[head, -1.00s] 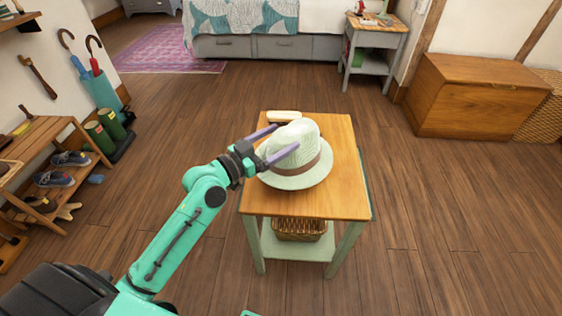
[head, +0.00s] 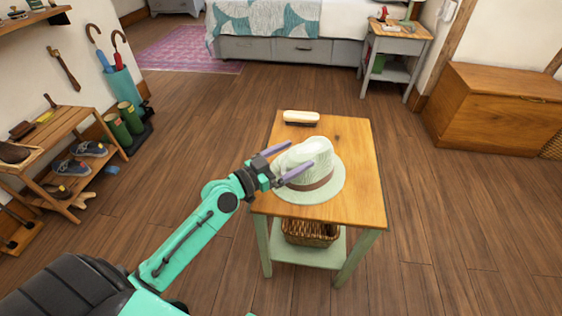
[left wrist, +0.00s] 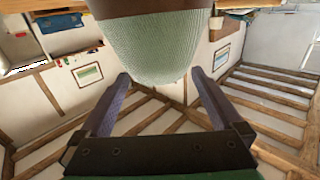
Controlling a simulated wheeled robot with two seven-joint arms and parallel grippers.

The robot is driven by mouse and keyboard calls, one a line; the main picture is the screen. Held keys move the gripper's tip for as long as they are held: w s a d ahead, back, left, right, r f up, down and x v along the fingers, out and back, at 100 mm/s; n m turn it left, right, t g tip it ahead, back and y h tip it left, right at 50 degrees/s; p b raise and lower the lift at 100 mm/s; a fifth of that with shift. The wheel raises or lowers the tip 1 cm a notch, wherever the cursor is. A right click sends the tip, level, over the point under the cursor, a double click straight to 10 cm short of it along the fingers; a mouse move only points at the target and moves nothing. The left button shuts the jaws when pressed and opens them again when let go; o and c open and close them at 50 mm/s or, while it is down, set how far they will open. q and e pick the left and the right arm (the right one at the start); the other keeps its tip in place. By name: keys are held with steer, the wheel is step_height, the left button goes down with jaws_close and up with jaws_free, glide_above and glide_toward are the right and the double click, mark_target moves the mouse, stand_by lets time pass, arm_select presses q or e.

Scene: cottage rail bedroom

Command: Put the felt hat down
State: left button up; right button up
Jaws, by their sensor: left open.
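The felt hat (head: 312,161) is pale green with a brown band. It sits brim down and upright on the wooden top of a small side table (head: 357,185). My right gripper is out of view.
A brush (head: 300,118) lies on the table behind the hat. A wicker basket (head: 310,233) is on the lower shelf. A shoe rack (head: 60,140) stands left, and a wooden chest (head: 490,110) right. Floor around the table is clear.

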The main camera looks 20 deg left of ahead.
arm_select(q)
steer(key=b+v, duration=0.1)
steer(key=v, duration=0.1)
steer(key=b+v, duration=0.1)
steer(key=v, duration=0.1)
steer(key=b+v, duration=0.1)
steer(key=v, duration=0.1)
steer(key=shift+d+f, duration=0.15)
steer(key=shift+f, duration=0.2)
steer(key=v, duration=0.4)
steer(key=b+v, duration=0.1)
steer(key=v, duration=0.1)
steer(key=shift+w+r, duration=0.1)
steer(key=shift+r, duration=0.25)
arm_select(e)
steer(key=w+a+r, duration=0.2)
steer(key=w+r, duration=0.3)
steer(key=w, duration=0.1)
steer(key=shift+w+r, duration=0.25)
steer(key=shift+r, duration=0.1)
